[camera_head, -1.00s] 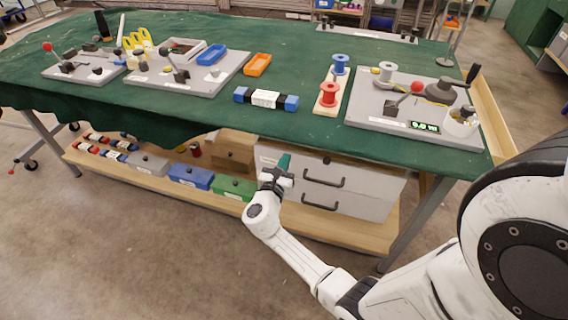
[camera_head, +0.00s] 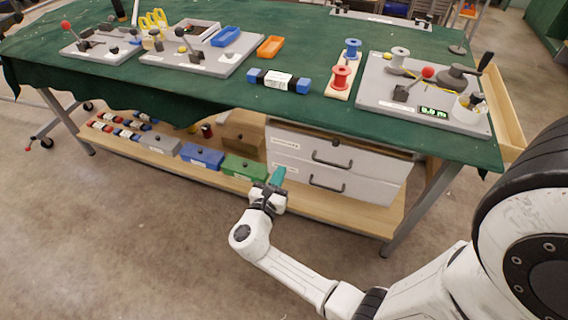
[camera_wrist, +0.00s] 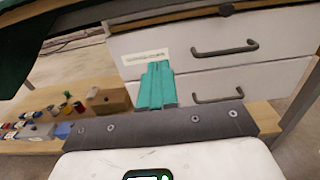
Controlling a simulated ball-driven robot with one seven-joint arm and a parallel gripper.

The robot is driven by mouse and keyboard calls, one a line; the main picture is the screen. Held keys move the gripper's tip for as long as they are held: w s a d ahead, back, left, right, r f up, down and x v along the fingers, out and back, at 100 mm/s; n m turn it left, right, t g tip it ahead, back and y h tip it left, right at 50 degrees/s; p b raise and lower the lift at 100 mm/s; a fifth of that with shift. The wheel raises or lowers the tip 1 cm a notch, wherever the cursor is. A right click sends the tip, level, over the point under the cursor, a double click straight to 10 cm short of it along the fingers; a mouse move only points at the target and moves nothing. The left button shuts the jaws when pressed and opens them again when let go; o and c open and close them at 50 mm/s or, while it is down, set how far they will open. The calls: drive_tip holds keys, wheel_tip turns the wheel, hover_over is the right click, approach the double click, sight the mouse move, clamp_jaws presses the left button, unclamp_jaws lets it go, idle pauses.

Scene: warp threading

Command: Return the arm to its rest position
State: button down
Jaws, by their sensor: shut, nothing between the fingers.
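My gripper (camera_head: 277,177) is in front of the bench's lower shelf, below the tabletop, in the head view. Its teal fingers are closed together with nothing between them. In the wrist view the teal fingers (camera_wrist: 157,87) lie side by side in front of the white drawer unit. My white arm reaches in from the lower right of the head view, bent at the elbow. The gripper appears apart from the drawers and the shelf, though the exact gap cannot be told.
The green-covered bench (camera_head: 200,85) holds fixtures, spools and trays. Beneath it are the white drawer unit (camera_head: 376,178) with dark handles, a green box (camera_head: 243,168), a blue box (camera_head: 201,156) and a wooden shelf (camera_head: 335,211). A bench leg (camera_head: 418,210) stands at right. Open floor lies in front.

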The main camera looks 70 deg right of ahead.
drive_tip(key=shift+a, duration=0.35)
